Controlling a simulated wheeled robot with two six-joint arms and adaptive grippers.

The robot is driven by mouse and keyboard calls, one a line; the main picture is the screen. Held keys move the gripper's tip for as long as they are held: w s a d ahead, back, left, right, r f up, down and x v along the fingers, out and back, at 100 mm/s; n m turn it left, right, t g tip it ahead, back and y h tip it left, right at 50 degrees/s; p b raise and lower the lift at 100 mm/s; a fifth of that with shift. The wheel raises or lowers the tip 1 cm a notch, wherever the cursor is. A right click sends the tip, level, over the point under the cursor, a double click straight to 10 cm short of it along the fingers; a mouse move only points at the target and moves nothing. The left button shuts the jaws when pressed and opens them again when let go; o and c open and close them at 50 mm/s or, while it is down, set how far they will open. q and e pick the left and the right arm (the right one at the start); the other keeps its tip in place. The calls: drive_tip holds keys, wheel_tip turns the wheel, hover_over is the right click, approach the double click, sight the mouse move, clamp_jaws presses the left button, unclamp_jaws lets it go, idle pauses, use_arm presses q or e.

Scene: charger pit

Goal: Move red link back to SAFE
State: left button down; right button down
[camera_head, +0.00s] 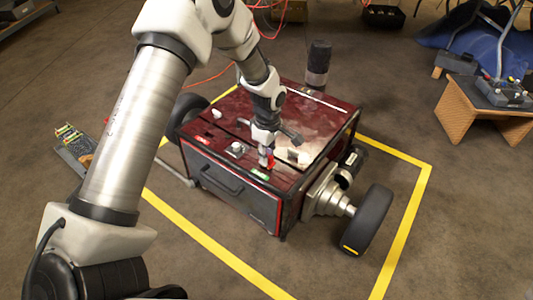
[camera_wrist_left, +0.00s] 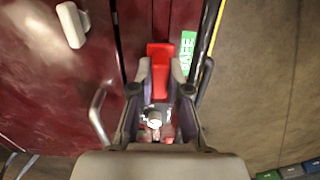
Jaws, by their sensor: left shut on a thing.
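The red link (camera_head: 271,160) is on top of the dark red wheeled chassis (camera_head: 328,112), near its front edge. My left gripper (camera_head: 266,152) reaches down over it. In the left wrist view the fingers of my left gripper (camera_wrist_left: 160,78) are closed on the red link (camera_wrist_left: 159,52), with its red end sticking out beyond them. A green label reading SAFE (camera_wrist_left: 187,52) lies right beside the link there; the green label (camera_head: 260,174) also shows in the head view. Whether the link is seated or raised cannot be told. My right gripper is not in view.
A red label (camera_head: 202,140) and a grey knob (camera_head: 236,149) lie left along the chassis top. A black cylinder (camera_head: 318,62) stands at the back. A wheel (camera_head: 369,220) sticks out at right. Yellow tape (camera_head: 408,228) surrounds the chassis; a wooden stand (camera_head: 460,115) is at right.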

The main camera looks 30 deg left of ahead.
use_arm(q)
drive_tip(key=shift+f, duration=1.05)
drive_tip(key=c, duration=1.1)
unclamp_jaws()
drive_tip(key=shift+o, duration=0.2)
drive_tip(key=shift+r, duration=0.1)
drive_tip(key=r, duration=1.2)
drive_tip(key=shift+w, duration=0.2)
drive_tip(key=shift+f, duration=0.1)
